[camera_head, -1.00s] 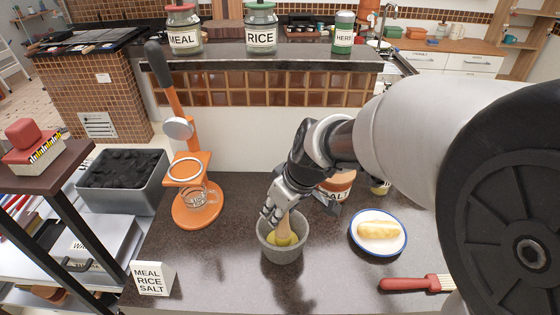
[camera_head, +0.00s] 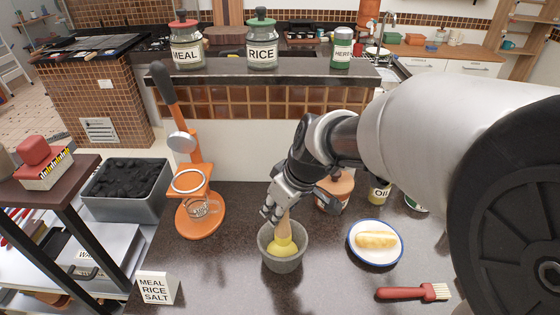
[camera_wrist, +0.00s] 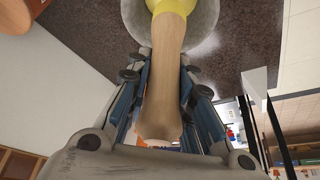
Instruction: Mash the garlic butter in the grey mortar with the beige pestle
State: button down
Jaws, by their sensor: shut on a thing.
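The grey mortar (camera_head: 283,262) stands on the dark counter in the head view, with yellow garlic butter (camera_head: 278,246) inside. My gripper (camera_head: 276,206) is shut on the beige pestle (camera_head: 284,228), above the mortar. The pestle's lower end is inside the mortar at the butter. In the wrist view the pestle (camera_wrist: 164,75) runs between the two fingers, with yellow at its far end and the mortar rim (camera_wrist: 207,18) around it. How deep the pestle sits in the butter is hard to tell.
An orange press (camera_head: 199,215) stands left of the mortar. To the right are a plate (camera_head: 376,257) with a bread roll, a red-handled brush (camera_head: 410,292) and an oil jar (camera_head: 379,192). A label card (camera_head: 157,288) stands front left. The counter in front of the mortar is clear.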

jog(key=shift+r+p, duration=1.75)
jog(key=shift+r, duration=1.05)
